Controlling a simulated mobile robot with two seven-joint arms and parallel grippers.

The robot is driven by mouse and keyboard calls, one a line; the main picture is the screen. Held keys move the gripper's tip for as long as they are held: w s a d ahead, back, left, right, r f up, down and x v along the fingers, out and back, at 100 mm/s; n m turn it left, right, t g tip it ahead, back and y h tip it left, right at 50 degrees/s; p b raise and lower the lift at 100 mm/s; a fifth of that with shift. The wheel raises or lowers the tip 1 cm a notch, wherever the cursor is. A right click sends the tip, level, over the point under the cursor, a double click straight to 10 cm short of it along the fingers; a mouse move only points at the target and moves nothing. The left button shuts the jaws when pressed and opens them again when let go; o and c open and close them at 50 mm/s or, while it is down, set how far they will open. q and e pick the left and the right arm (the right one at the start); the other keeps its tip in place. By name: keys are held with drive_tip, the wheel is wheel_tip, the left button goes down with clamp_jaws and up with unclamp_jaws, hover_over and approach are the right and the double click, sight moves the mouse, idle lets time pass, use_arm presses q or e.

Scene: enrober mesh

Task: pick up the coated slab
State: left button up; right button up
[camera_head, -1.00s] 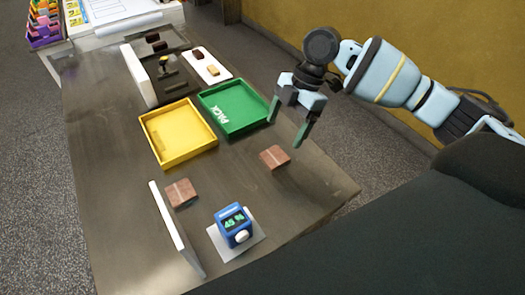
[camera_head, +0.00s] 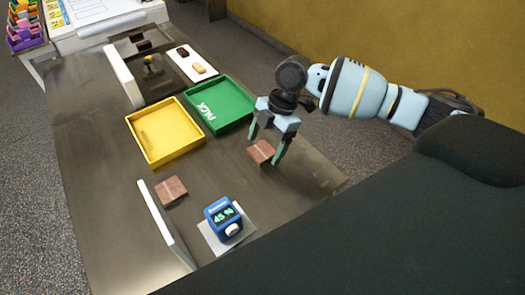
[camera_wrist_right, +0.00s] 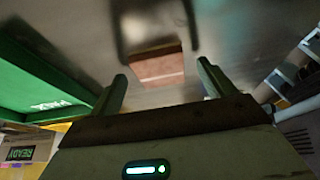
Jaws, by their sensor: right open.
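A brown slab (camera_head: 260,152) with a pale line across it lies flat on the table, right of the green tray. A similar brown slab (camera_head: 171,191) lies nearer the left, by the upright white panel; I cannot tell from looks which one is the coated slab. My right gripper (camera_head: 267,145) is open, pointing down over the first slab, with its fingers on either side of it in this view. In the right wrist view, this slab (camera_wrist_right: 157,69) shows ahead, between and beyond the open fingers (camera_wrist_right: 162,76). Nothing is between the fingertips. My left gripper is out of view.
A green tray (camera_head: 245,118) marked PACK and a yellow tray (camera_head: 145,153) stand side by side. A blue device reading 45 (camera_head: 223,217) sits at the near end beside the white panel (camera_head: 165,228). A white board (camera_head: 208,75) holds small dark and pale pieces.

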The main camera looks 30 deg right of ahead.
sight(265, 149)
drive_tip(key=shift+a+f, duration=0.1)
drive_tip(key=shift+f, duration=0.1)
drive_tip(key=c, duration=1.1)
drive_tip(key=shift+r, duration=0.1)
wheel_tip(265, 149, up, 10)
